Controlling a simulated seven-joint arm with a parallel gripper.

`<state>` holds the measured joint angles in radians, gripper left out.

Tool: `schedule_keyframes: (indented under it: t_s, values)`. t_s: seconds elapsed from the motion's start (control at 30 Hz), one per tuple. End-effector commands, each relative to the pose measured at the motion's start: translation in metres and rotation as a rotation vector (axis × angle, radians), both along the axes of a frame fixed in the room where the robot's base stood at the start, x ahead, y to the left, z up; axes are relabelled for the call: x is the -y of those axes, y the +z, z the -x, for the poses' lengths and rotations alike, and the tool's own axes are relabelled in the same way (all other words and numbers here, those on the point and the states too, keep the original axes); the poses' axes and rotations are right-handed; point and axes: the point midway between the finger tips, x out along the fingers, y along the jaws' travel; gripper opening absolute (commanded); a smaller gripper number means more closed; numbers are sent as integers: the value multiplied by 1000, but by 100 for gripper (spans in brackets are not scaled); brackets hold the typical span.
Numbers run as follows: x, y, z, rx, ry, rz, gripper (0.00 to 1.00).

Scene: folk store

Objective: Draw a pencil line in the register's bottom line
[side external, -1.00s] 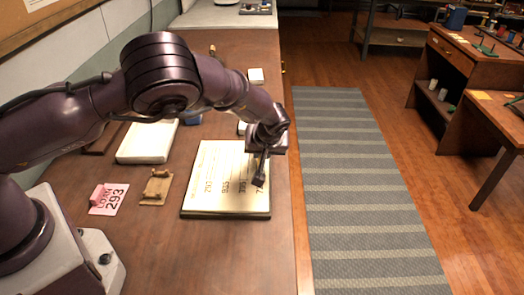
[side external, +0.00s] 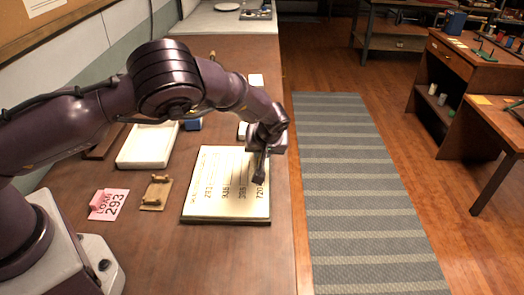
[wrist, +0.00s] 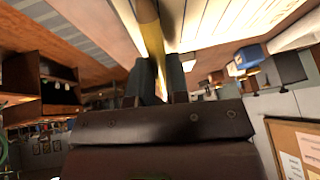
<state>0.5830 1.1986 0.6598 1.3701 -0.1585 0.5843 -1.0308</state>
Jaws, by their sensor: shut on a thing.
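The register (side external: 213,205) lies on the wooden counter as a pale page with a dark edge, with handwritten numbers in several rows. It shows in the wrist view as a pale ruled surface (wrist: 210,22). My gripper (side external: 259,180) is over the right side of the page, at the row reading about 720. In the wrist view my gripper (wrist: 161,82) is shut on a yellow pencil (wrist: 151,35), which runs up towards the page edge. The pencil's tip is out of view there, and whether it touches the page cannot be told. I cannot make out a drawn line.
A pink LOAN 293 tag (side external: 108,205) and a small wooden rest with pegs (side external: 156,194) lie left of the register. A white tray (side external: 147,147) and a blue item (side external: 193,124) are behind. The counter's right edge (side external: 294,240) is close to the register.

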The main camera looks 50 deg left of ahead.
Motion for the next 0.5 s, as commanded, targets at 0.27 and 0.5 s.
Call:
schedule_keyframes:
  t_s: [0.27,0.5]
  values:
    - [-5,-1,-4,0,0,0,0]
    - [-10,-1,-8,-1,2,-1,0]
